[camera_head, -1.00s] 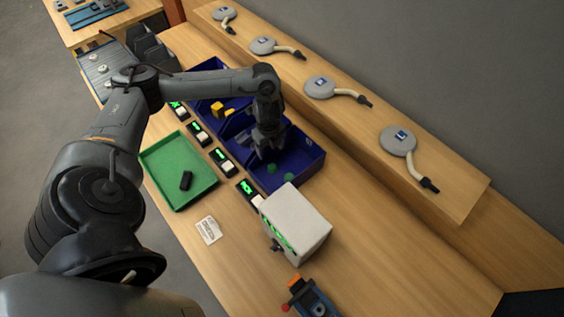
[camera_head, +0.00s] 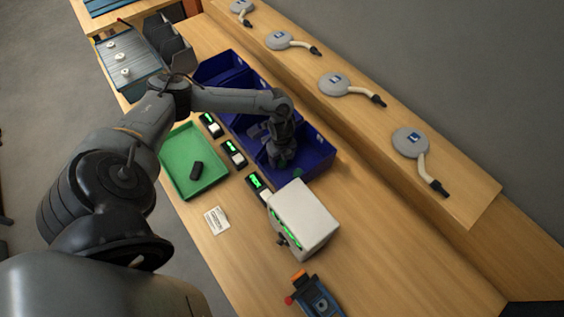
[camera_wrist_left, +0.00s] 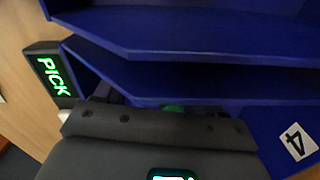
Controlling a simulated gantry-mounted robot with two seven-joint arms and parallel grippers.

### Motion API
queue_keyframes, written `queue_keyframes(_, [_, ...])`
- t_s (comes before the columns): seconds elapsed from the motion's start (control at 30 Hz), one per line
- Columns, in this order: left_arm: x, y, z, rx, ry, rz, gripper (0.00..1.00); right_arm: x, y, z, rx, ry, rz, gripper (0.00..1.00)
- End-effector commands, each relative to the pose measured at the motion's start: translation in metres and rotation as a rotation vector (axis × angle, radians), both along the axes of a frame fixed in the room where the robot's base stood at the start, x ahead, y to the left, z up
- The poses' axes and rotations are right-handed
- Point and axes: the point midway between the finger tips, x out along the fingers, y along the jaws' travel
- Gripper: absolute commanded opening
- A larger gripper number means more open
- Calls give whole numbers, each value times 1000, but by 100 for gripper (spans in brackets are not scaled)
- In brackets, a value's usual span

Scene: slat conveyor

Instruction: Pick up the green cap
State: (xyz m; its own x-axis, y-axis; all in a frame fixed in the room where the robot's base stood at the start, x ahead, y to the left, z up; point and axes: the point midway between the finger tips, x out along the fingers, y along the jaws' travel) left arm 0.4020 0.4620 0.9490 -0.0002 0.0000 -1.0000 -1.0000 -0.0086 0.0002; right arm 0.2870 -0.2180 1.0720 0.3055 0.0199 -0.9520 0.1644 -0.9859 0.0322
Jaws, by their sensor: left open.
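A green cap (camera_head: 298,173) lies on the floor of the nearest blue bin (camera_head: 320,165). A second green patch, probably another cap, is mostly hidden under my left gripper (camera_head: 281,162). My left gripper is open and reaches down into that bin, with its fingertips low and close to the caps. In the left wrist view, a small piece of green cap (camera_wrist_left: 174,108) shows just past the dark gripper body. The fingers and most of the cap are hidden there, so contact cannot be told. My right gripper is not in view.
Blue bin walls (camera_wrist_left: 170,35) stand close around the gripper. A lit PICK display (camera_wrist_left: 50,74) sits beside the bin. A green tray (camera_head: 181,182) holds a dark object (camera_head: 196,171). A white-grey box (camera_head: 305,215) stands near the bin.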

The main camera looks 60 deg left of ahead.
Motion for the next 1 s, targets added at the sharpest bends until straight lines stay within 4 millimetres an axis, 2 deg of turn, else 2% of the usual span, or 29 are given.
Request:
queue_keyframes(0.27, [0,0,-2,0,0,0,69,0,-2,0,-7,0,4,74])
queue_keyframes(0.6, [0,0,-2,1,0,0,17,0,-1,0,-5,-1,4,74])
queue_keyframes(0.67, [0,0,-2,1,0,0,9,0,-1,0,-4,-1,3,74])
queue_keyframes(0.87, [0,0,-2,1,0,0,9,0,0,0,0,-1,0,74])
queue_keyframes(1.0, [0,1,5,1,-1,0,9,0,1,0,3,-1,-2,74])
